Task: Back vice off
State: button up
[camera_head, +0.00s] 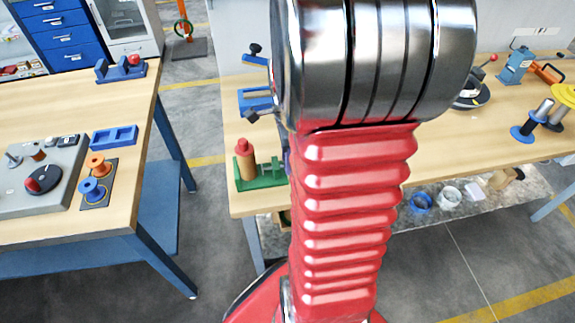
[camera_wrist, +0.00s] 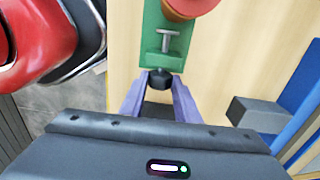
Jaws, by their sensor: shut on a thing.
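A green vice (camera_head: 262,175) stands near the front left edge of the right-hand bench. A brown cylinder (camera_head: 245,163) with a red top is upright on it. In the wrist view the green vice body (camera_wrist: 150,52) lies straight ahead, with a grey T-shaped metal part (camera_wrist: 166,40) on it. A dark knob (camera_wrist: 161,75) sits at its near end. My gripper (camera_wrist: 160,85) has its purple fingers on either side of this knob and is shut on it. In the head view my red arm hides most of the gripper and the knob.
A blue fixture (camera_head: 256,99) stands behind the green vice; a blue part (camera_wrist: 300,120) and a grey block (camera_wrist: 257,113) are at right in the wrist view. The left bench (camera_head: 100,220) holds a grey panel and spools. Floor separates the benches.

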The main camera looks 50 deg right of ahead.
jog(key=shift+s+a+t+h, duration=0.2)
jog(key=shift+t+h, duration=0.35)
jog(key=shift+t, duration=0.25)
jog(key=shift+s+a+t+h, duration=0.1)
jog(key=shift+s+t+h, duration=0.05)
jog(key=shift+t+h, duration=0.55)
jog(key=o, duration=0.6)
jog(key=shift+y, duration=0.35)
jog(key=shift+w+d+g+y, duration=0.2)
jog(key=shift+g+y, duration=0.25)
jog(key=shift+g, duration=0.3)
jog(key=shift+w+d+g+y, duration=0.15)
jog(key=shift+g+y, duration=0.3)
jog(key=shift+g, duration=0.3)
jog(key=shift+a, duration=0.1)
